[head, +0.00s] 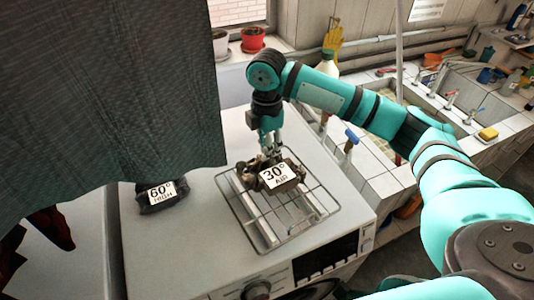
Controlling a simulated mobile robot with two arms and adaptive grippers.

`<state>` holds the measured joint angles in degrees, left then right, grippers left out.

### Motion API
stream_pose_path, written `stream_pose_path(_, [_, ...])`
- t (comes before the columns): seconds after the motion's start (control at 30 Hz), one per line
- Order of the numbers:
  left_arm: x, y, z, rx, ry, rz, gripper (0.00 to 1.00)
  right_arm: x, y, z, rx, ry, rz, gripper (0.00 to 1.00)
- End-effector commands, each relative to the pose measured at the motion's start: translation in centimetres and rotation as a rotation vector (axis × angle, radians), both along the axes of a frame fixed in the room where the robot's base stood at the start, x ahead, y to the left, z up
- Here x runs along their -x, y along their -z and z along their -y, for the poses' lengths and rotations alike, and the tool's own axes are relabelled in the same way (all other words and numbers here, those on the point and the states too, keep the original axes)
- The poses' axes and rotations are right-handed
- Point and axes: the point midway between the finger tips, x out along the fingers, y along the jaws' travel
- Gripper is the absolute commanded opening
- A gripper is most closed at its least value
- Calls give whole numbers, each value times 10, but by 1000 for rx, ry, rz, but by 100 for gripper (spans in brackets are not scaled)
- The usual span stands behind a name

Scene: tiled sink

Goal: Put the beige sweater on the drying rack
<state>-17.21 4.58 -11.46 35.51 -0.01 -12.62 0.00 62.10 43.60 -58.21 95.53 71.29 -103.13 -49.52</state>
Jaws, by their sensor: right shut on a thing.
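The beige sweater (250,175) is a small folded bundle with a "30° AIR" label, at the far part of the drying rack. The drying rack (259,220) is a wire grid with pale bars, lying flat on the white machine top. My right gripper (272,150) points down from above and is shut on the top of the sweater. The sweater is over the rack's wires; whether it rests on them or hangs just above is hard to tell. My left gripper is out of view.
A dark bundle labelled "60° HIGH" (160,194) lies left of the rack on the white machine (170,245). A dark curtain (110,90) covers the upper left. Tiled sinks (480,105) stand at the right. The machine top behind the rack is partly clear.

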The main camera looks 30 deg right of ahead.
Motion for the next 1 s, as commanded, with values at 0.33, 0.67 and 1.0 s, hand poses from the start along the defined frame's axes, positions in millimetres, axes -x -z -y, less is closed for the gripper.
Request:
stream_pose_path(0.33, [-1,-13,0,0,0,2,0,0,33,0,1,0,0,0])
stream_pose_path(0.67, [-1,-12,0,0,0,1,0,1,34,0,1,0,-2,23])
stream_pose_path(1.0, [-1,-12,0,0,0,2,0,1,34,0,1,0,-1,34])
